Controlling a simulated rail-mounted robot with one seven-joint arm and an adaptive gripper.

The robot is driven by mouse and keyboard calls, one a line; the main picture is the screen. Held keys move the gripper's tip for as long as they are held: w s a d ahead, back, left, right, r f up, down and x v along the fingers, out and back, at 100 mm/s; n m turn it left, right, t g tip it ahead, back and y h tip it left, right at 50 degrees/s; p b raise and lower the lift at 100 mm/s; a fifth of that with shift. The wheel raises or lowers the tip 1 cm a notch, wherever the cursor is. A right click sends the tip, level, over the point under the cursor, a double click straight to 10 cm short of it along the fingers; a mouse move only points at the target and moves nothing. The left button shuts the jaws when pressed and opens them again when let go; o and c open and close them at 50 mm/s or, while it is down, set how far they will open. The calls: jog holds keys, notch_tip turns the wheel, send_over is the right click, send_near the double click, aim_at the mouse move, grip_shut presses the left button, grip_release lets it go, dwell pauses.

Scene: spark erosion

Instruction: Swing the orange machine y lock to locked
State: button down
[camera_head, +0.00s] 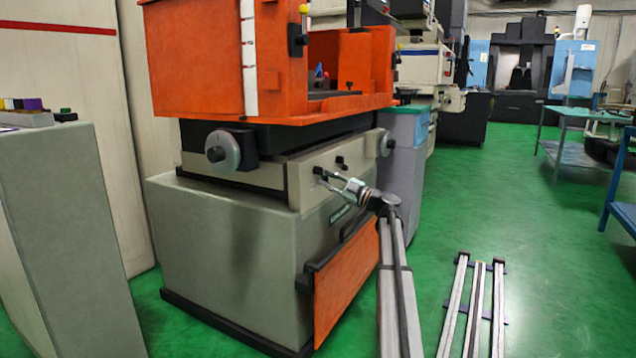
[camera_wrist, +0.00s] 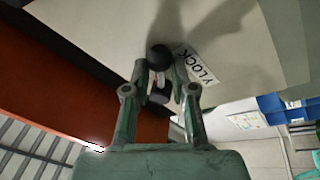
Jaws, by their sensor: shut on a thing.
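The orange machine (camera_head: 200,62) stands at centre left on a grey base. Its y lock shows in the wrist view as a small lever with a round black knob (camera_wrist: 159,57), beside a white label reading "Y LOCK" (camera_wrist: 197,68). My gripper (camera_wrist: 159,82) has its two fingers on either side of the lever, shut on it just at the knob. In the head view my gripper (camera_head: 325,178) reaches the front face of the pale slide under the orange tank. The lever is mostly hidden there by the fingers.
Another small black knob (camera_head: 340,161) sits close by on the same face. Round handwheels (camera_head: 222,152) stick out left and right (camera_head: 386,143). An orange panel (camera_head: 346,284) hangs below. The green floor to the right is mostly open.

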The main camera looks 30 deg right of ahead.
jog(key=shift+w+r, duration=0.1)
jog(key=c, duration=1)
grip_release()
jog(key=v, duration=1.2)
